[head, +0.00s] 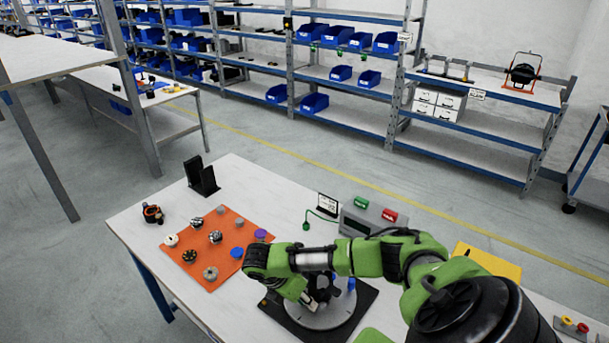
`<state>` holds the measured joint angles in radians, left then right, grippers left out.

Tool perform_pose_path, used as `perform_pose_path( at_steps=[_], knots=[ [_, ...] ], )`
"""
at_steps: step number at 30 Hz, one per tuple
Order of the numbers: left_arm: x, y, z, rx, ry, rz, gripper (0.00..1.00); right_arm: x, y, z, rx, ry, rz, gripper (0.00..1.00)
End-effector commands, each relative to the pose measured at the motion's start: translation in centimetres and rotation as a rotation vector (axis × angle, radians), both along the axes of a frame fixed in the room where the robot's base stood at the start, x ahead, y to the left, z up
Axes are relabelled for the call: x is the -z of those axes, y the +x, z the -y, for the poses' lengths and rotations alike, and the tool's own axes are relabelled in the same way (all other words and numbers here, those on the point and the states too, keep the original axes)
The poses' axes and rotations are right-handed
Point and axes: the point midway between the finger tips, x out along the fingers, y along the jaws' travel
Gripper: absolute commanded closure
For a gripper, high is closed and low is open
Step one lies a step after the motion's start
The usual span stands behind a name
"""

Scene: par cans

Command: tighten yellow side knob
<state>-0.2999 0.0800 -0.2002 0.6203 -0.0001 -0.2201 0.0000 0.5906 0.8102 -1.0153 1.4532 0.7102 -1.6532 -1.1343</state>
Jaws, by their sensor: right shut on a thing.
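My right arm reaches in from the right, and its gripper (318,296) points down over a round grey plate (312,318) on a black base. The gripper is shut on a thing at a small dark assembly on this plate. My own arm and fingers hide most of the assembly, and I cannot make out the held part. No yellow side knob can be told apart there. A small blue part (351,284) shows just right of the gripper. My left gripper is not in view.
An orange mat (227,223) with several small knobs lies left of the plate. A black stand (203,178), a grey box (368,217) with green and red labels, and a yellow sheet (487,262) are on the table. The table's left front is clear. Shelves stand behind.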

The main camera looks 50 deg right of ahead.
Motion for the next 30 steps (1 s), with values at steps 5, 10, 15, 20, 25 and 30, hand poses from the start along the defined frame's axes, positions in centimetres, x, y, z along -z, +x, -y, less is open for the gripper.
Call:
perform_pose_path(
  at_steps=[5, 10, 15, 20, 25, 30],
  knots=[
    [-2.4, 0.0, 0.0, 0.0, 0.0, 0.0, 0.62, -0.7, -0.4, 0.0, -0.003, 0.01, 0.09, 1.0],
    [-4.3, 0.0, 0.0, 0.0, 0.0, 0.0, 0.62, -0.6, -0.7, 0.0, -0.003, 0.021, 0.216, 1.0],
    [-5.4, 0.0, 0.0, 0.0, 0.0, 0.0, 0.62, -0.4, -0.9, 0.0, -0.001, 0.033, 0.343, 1.0],
    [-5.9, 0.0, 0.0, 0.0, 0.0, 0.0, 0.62, -0.1, -1.0, 0.0, -0.002, 0.043, 0.444, 1.0],
    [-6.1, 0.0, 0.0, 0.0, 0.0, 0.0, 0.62, -0.1, -1.1, 0.1, -0.001, 0.048, 0.522, 1.0],
    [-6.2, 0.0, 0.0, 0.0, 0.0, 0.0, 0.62, 0.0, -1.1, 0.0, 0.0, 0.052, 0.565, 1.0]
  ],
)
